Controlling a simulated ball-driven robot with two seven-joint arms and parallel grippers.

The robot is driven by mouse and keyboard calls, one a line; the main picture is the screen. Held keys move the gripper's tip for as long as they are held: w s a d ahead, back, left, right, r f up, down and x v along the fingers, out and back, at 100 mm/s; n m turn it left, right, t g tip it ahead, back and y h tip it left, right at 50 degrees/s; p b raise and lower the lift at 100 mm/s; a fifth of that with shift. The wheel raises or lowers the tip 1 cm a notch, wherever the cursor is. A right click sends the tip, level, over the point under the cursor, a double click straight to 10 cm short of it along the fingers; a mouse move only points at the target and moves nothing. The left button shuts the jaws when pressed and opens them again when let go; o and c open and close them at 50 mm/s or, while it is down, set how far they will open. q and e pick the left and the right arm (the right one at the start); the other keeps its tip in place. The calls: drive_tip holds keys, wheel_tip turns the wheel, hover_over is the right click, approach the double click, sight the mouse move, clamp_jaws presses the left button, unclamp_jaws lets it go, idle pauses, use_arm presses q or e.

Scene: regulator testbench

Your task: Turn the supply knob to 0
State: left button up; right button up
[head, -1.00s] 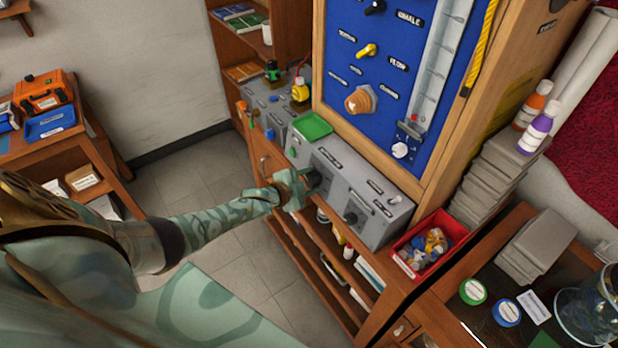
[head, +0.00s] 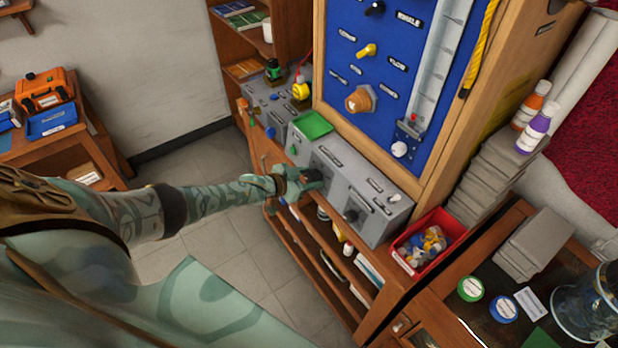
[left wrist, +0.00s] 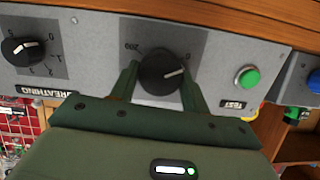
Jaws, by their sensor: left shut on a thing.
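The supply knob (left wrist: 162,72) is a black round knob on the grey panel (left wrist: 215,62), between a "200" and a "0" marking in the left wrist view. Its white pointer line aims right and slightly up, a little below the direction of the "0". My left gripper (left wrist: 160,88) is shut on the knob, one green finger on each side of it. In the head view my left gripper (head: 312,180) is at the front of the grey console (head: 335,165) and mostly hides the knob. The knob's name label is not visible in the wrist view. My right gripper is not in view.
A green test button (left wrist: 248,77) is right of the knob; a black breathing knob (left wrist: 24,50) is left. In the head view a green tray (head: 313,124) sits on the console, a red bin (head: 408,262) stands to the right, and shelves lie below.

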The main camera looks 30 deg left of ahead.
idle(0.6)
use_arm(q)
drive_tip(key=o, duration=1)
drive_tip(key=p+v, duration=0.5)
drive_tip(key=v, duration=1.1)
drive_tip(key=shift+s+a+r, duration=0.1)
drive_tip(key=shift+a, duration=0.1)
